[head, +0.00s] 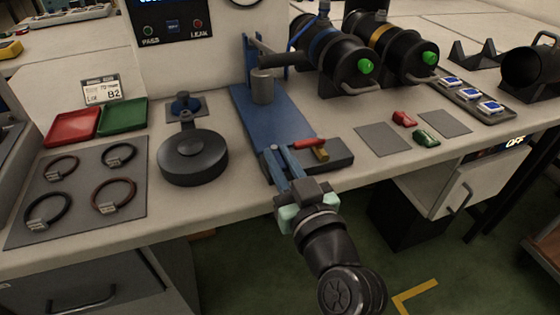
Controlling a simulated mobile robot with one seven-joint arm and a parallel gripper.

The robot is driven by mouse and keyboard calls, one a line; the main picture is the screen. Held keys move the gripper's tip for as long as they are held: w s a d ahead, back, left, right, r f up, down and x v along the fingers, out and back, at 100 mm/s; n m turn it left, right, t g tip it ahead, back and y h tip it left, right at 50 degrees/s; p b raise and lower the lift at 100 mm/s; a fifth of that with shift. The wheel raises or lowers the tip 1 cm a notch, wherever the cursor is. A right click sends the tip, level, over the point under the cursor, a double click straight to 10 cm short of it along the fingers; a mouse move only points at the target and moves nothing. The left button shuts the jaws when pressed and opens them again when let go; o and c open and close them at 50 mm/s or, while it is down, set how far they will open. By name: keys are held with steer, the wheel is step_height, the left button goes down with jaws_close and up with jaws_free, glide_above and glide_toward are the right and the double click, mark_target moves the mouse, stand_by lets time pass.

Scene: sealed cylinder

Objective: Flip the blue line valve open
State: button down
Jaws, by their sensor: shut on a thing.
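A valve with a red lever (309,143) and a brass body (320,155) sits on a dark block (340,158) at the front of the blue base plate (258,102). It is the only lever valve I can make out; no blue-line label is readable. My gripper (281,149) reaches in from the front edge, its two bluish fingers at the left end of the red lever. The jaws are shut on the lever end; the exact contact is small and partly hidden by the fingers. The lever lies roughly crosswise in the picture.
Behind stand a blue-banded cylinder (326,50) and a yellow-banded cylinder (385,40). A round dark fixture (192,158) is left of the plate. Red (403,118) and green (426,138) clips lie right. A mat (128,195) with several rings is far left.

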steer(key=c, duration=0.8)
jaws_free()
steer(key=v, duration=1.3)
